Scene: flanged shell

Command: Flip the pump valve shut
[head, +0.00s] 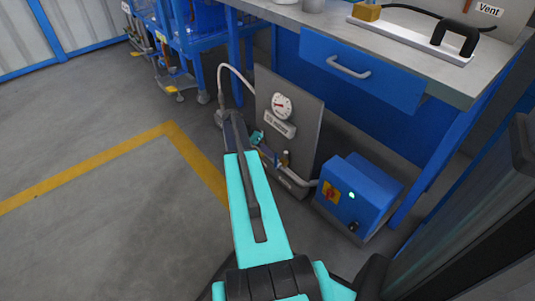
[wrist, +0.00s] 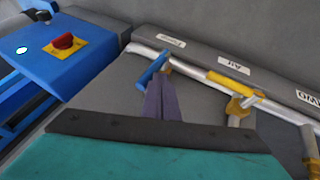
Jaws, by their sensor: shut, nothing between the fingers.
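In the wrist view a metal pipe runs along the panel's edge under several labels. A small valve with a blue lever (wrist: 152,70) sits on it near the leftmost label (wrist: 172,42), whose text is too small to read surely. My gripper (wrist: 162,84) is shut and empty, with its tips close to the blue lever; I cannot tell whether they touch. A second valve with a yellow lever (wrist: 235,85) is to the right, near the "Air" label (wrist: 234,65). In the head view my arm hides part of the panel (head: 312,125) and its valves.
A blue box (head: 360,195) with a red knob and a lit green lamp stands right of the panel. A workbench (head: 400,40) with a blue drawer (head: 360,75) overhangs behind. A gauge (head: 282,105) is on the panel. Open floor lies to the left.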

